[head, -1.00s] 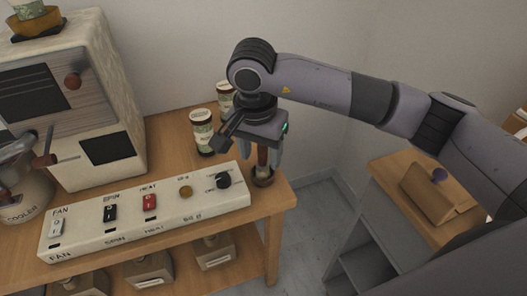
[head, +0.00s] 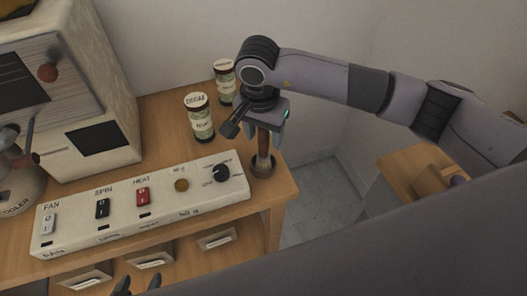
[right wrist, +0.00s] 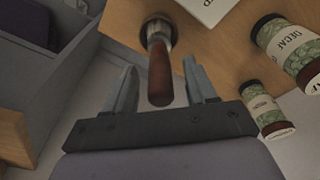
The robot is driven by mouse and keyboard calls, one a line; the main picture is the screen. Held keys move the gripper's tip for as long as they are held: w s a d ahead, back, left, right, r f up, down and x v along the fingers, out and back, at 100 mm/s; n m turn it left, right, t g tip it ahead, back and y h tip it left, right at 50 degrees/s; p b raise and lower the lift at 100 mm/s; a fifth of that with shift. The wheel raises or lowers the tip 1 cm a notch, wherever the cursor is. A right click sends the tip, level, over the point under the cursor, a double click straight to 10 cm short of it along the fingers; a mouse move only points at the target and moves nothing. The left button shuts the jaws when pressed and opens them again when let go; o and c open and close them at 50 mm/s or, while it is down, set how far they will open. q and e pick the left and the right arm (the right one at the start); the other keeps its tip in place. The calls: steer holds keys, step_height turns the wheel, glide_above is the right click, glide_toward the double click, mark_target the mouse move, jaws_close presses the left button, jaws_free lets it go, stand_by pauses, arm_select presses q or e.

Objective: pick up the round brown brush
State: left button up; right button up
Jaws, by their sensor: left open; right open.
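The round brown brush stands upright near the right end of the wooden cart top, with a brown handle (head: 263,143) and a darker round foot (head: 262,166). In the right wrist view its handle (right wrist: 160,78) points toward the gripper, and its foot (right wrist: 157,30) rests on the wood. My right gripper (head: 265,134) is above the brush, pointing down. Its fingers are open on either side of the handle, with gaps showing in the right wrist view (right wrist: 160,68). My left gripper (head: 138,285) shows only dark fingertips, apart, at the bottom edge.
A white control panel (head: 150,204) with switches and a knob lies just left of the brush. Two labelled jars, a nearer one (head: 199,118) and a farther one (head: 225,80), stand behind. A roaster-like machine (head: 90,100) stands left. The cart's right edge is close.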

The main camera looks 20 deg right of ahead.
steer(key=shift+f, duration=0.6)
jaws_close()
steer(key=shift+w, duration=0.1)
